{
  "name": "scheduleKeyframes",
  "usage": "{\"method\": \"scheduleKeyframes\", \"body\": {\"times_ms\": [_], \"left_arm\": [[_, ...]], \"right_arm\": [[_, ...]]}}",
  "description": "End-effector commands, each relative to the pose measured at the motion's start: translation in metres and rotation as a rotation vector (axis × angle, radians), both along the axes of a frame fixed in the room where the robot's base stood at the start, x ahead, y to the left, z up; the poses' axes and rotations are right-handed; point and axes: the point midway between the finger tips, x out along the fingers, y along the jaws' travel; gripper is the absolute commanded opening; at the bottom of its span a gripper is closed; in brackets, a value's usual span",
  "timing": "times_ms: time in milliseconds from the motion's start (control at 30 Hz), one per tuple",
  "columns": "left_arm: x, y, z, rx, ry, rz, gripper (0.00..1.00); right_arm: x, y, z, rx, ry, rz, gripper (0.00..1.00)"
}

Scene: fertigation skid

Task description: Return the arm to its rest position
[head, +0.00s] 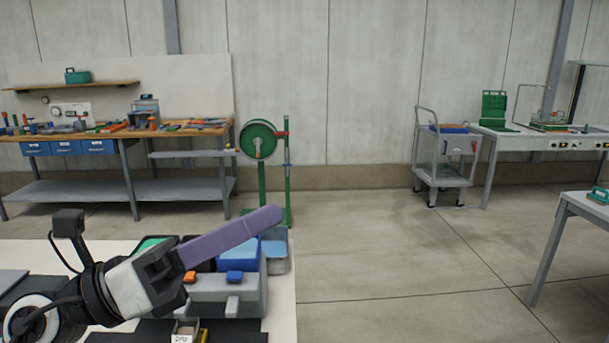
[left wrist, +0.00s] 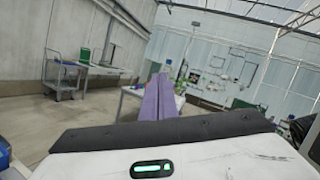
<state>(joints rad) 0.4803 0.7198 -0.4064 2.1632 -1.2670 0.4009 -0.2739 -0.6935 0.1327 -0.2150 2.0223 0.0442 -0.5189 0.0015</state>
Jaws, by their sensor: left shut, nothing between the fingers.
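My left arm comes in from the lower left of the head view. Its gripper (head: 270,214) has long purple fingers pressed together, with nothing between them. The fingers point up and to the right, above the near table and the grey unit with blue parts on it. In the left wrist view the same closed purple fingers (left wrist: 159,82) stick up past the dark edge of the gripper body, pointing at the open room. They partly hide the table beyond. My right gripper is in neither view.
The near white table (head: 283,315) holds a grey unit (head: 228,292) with blue lids, close under the left gripper. A workbench (head: 184,132), green reel (head: 258,140), cart (head: 443,160) and grey table (head: 578,203) stand farther off. The floor between is clear.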

Motion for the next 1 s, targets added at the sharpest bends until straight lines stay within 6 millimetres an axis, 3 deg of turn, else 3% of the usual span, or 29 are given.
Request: {"method": "scheduleKeyframes", "body": {"times_ms": [100, 167, 267, 300, 433, 567, 700, 833, 1000], "left_arm": [[0.013, 0.035, 0.016, -0.450, 0.246, 0.063, 0.00], [0.026, 0.063, 0.009, -0.661, 0.381, 0.121, 0.00], [0.046, 0.114, -0.032, -0.993, 0.629, 0.255, 0.00], [0.051, 0.133, -0.056, -1.111, 0.729, 0.317, 0.00], [0.047, 0.177, -0.146, -1.413, 1.020, 0.528, 0.00], [0.016, 0.198, -0.238, -1.636, 1.288, 0.755, 0.00], [-0.039, 0.201, -0.321, -1.799, 1.542, 1.003, 0.00], [-0.088, 0.193, -0.368, -1.877, 1.715, 1.187, 0.00], [-0.142, 0.181, -0.404, -1.924, 1.881, 1.375, 0.00]], "right_arm": [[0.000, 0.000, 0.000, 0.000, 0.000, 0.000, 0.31], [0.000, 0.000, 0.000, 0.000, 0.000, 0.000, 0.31], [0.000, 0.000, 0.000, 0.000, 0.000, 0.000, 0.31], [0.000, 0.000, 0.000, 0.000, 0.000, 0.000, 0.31], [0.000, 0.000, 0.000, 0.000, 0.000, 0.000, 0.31], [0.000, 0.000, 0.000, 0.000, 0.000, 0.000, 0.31], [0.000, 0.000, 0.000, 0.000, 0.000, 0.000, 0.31], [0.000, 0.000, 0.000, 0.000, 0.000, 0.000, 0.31], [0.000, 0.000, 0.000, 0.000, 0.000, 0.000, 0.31]]}}
